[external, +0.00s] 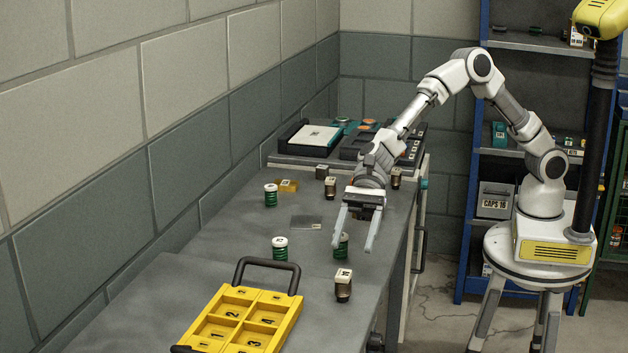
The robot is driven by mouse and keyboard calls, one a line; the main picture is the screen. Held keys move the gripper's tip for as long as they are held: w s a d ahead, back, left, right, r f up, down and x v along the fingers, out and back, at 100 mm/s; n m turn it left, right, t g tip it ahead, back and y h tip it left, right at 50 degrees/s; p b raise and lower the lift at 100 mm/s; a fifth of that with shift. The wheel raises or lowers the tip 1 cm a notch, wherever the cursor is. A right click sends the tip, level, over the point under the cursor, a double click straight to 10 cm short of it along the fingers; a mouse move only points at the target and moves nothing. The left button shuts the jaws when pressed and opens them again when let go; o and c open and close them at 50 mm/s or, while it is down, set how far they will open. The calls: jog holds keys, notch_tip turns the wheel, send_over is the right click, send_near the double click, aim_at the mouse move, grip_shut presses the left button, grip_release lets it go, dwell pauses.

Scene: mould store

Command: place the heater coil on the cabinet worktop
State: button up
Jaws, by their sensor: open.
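Several green ribbed cylinders with pale tops look like coils; I cannot tell which is the heater coil. One (271,196) stands at the back left of the bench, one (280,251) near the yellow tray, and one (342,249) by my gripper. My gripper (354,243) is open, pointing down and toward the front of the bench. The last green cylinder shows between its fingers, close to the left one and partly hidden by it; I cannot tell whether they touch. The cabinet worktop (287,160) appears to be the grey top at the far end, bearing trays.
A yellow compartment tray (212,312) with a black handle stands at the front. Dark pale-topped cylinders stand at the right front (343,288) and farther back (396,179).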

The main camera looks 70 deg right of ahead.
jog(key=shift+v, duration=1.5)
jog(key=s+d+r+n+t+h, duration=0.15)
jog(key=d+n, duration=0.25)
jog(key=d, duration=0.5)
jog(key=s+d+r+n+h, duration=0.3)
jog(key=d+n, duration=0.1)
jog(key=d, duration=0.5)
jog(key=s+d+r+n+t+h, duration=0.1)
jog(key=s+d+r+n+h, duration=0.2)
jog(key=d, duration=0.5)
jog(key=s+d+n+t+h, duration=0.1)
jog(key=s+d, duration=0.3)
jog(key=d, duration=0.4)
jog(key=s+d+n+t+h, duration=0.1)
jog(key=s+d+n+h, duration=0.2)
jog(key=d, duration=0.5)
jog(key=s+d+f+n+t+h, duration=0.1)
jog(key=s+d+n+h, duration=0.1)
jog(key=s+d, duration=0.3)
jog(key=d+n, duration=0.1)
jog(key=d, duration=0.3)
jog(key=shift+f, duration=0.1)
